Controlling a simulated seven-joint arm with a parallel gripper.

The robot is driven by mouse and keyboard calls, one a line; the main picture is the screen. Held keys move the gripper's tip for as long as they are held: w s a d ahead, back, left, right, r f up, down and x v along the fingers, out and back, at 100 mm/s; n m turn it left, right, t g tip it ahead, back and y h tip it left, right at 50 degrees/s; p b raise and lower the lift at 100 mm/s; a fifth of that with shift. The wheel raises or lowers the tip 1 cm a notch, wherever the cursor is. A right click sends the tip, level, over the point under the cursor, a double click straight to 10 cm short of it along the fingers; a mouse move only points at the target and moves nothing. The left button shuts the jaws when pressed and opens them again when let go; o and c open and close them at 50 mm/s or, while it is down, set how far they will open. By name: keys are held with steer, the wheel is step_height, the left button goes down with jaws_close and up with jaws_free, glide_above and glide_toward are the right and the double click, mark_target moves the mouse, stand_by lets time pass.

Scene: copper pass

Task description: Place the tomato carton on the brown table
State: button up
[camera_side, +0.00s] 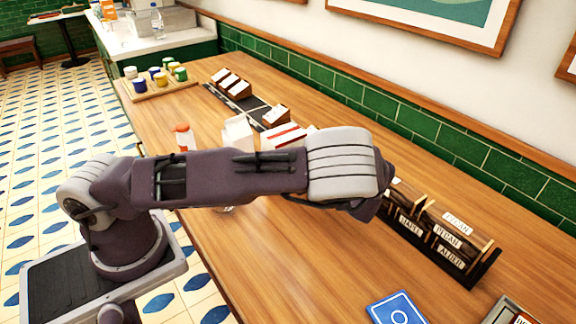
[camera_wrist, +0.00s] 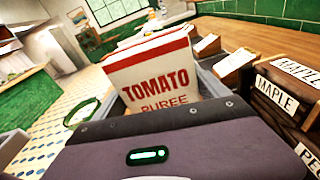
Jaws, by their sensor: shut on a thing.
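The tomato carton (camera_wrist: 158,78) is white with a red stripe near its top and red "TOMATO PUREE" lettering. In the wrist view it is upright but slightly tilted, right in front of my gripper (camera_wrist: 165,98), which is shut on it. In the side view, a white and red-striped top that looks like this carton (camera_side: 284,134) shows behind my arm. The arm hides my gripper and the carton's lower part there. A long brown wooden table (camera_side: 330,268) runs under the arm. A small dark table (camera_side: 62,14) stands far off at the upper left.
A white carton (camera_side: 238,132) and an orange-capped bottle (camera_side: 184,137) stand behind my arm. A rack of labelled brown blocks (camera_side: 440,232) is at the right. A tray of coloured cups (camera_side: 158,86) is at the far left end. A blue card (camera_side: 396,308) lies in front. The table's near middle is clear.

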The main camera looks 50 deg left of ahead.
step_height(320, 180, down, 4)
steer(key=shift+r, duration=0.1)
steer(key=o, duration=2)
steer(key=shift+c, duration=0.2)
steer(key=d, duration=0.4)
steer(key=d+r, duration=0.1)
steer(key=d, duration=0.7)
steer(key=shift+r, duration=0.15)
steer(key=s+a+r+n+t+h, duration=0.1)
steer(key=s+a+r+n+h, duration=0.2)
steer(key=s+r+n+h, duration=1.35)
steer(key=s+d+r+n+t, duration=0.2)
steer(key=s+r+t, duration=0.1)
steer(key=s+t, duration=0.1)
steer(key=shift+s+r+n+t, duration=0.25)
steer(key=shift+s+n+t, duration=0.1)
steer(key=shift+s, duration=0.55)
